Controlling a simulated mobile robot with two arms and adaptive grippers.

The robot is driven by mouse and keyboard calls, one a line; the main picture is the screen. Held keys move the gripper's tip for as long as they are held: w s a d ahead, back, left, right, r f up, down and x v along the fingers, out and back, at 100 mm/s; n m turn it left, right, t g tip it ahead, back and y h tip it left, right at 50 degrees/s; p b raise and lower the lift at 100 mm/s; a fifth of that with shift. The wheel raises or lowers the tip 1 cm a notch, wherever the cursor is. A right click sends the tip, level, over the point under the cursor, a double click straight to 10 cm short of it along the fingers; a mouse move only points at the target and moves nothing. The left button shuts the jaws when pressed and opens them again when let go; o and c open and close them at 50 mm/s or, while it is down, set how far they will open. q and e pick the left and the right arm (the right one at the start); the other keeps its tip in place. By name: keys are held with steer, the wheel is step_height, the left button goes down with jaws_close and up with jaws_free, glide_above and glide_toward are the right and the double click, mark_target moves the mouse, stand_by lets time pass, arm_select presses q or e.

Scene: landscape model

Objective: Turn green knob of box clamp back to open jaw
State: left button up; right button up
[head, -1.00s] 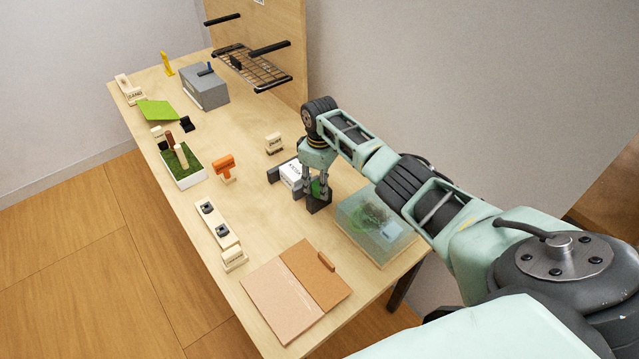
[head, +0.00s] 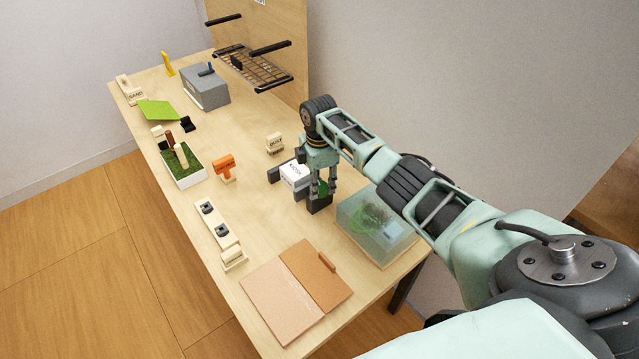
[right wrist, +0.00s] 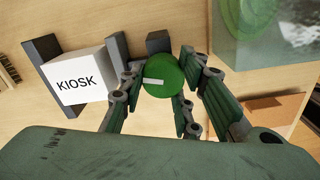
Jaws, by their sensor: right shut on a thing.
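The round green knob (right wrist: 163,76) has a white mark pointing left in the right wrist view. My right gripper (right wrist: 163,82) points down and is shut on the knob, one finger on each side. In the head view my right gripper (head: 322,192) partly hides the knob. My left gripper is out of view.
A clear box with greenery (head: 375,225) stands close to the right of the clamp. A stamp marked BUILT (head: 274,143) and an orange piece (head: 224,166) stand to the left. A brown folder (head: 296,290) lies in front. The table between is clear.

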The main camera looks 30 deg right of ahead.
mark_target(319, 184)
steer(key=shift+w+d+r+n, duration=0.2)
steer(key=shift+w+r+n, duration=0.15)
steer(key=shift+n, duration=0.15)
steer(key=o, duration=1)
steer(key=shift+a+f, duration=0.1)
steer(key=shift+f, duration=0.1)
steer(key=shift+s, duration=0.1)
step_height(319, 184, up, 12)
stand_by(0.5)
